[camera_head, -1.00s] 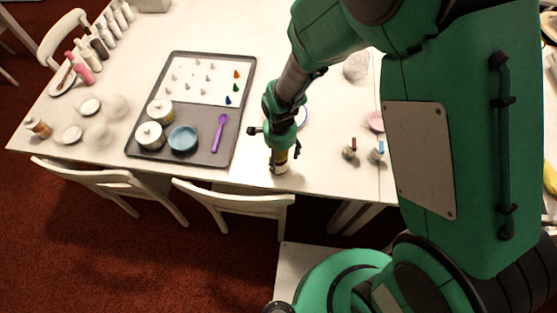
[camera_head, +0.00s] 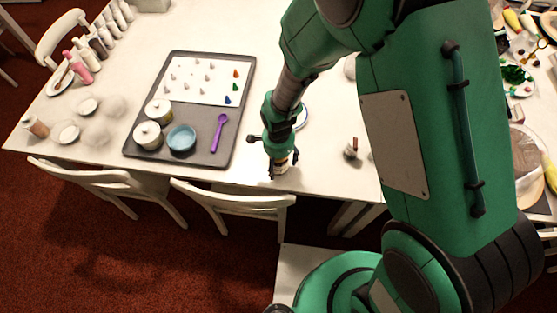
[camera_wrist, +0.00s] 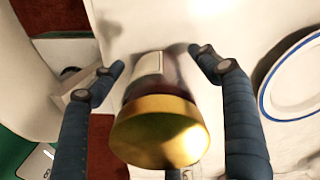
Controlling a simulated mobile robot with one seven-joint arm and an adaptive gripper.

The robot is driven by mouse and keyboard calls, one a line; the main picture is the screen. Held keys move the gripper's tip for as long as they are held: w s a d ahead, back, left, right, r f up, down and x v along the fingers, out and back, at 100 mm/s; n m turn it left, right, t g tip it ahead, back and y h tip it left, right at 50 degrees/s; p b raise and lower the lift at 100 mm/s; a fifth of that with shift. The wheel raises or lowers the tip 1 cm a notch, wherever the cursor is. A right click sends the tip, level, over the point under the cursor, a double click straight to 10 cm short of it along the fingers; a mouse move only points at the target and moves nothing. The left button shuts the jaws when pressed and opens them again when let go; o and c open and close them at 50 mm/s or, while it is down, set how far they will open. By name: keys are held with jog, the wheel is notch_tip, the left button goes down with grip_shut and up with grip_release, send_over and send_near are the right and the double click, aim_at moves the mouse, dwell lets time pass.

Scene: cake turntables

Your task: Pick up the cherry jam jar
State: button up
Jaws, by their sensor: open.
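The cherry jam jar (camera_wrist: 160,90) has a gold lid (camera_wrist: 160,130), dark red contents and a pale label. It stands near the front edge of the white table. In the head view, only part of the jar (camera_head: 283,169) shows below my gripper (camera_head: 281,162). In the wrist view, my gripper (camera_wrist: 158,58) is open, with one dark finger on each side of the jar. A gap shows beside the jar on both sides. The lid hides much of the jar's body.
A blue-rimmed plate (camera_wrist: 302,85) lies to the right in the wrist view. A dark tray (camera_head: 211,158) with white jars, a blue bowl (camera_head: 182,138) and a purple spoon (camera_head: 219,131) lies left of my gripper. A chair (camera_head: 235,201) stands at the table's front edge.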

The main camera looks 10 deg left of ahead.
jog(key=shift+c, duration=0.3)
jog(key=c, duration=1.8)
jog(key=shift+r, duration=0.15)
jog(key=shift+r+p, duration=1.35)
jog(key=shift+r, duration=3.55)
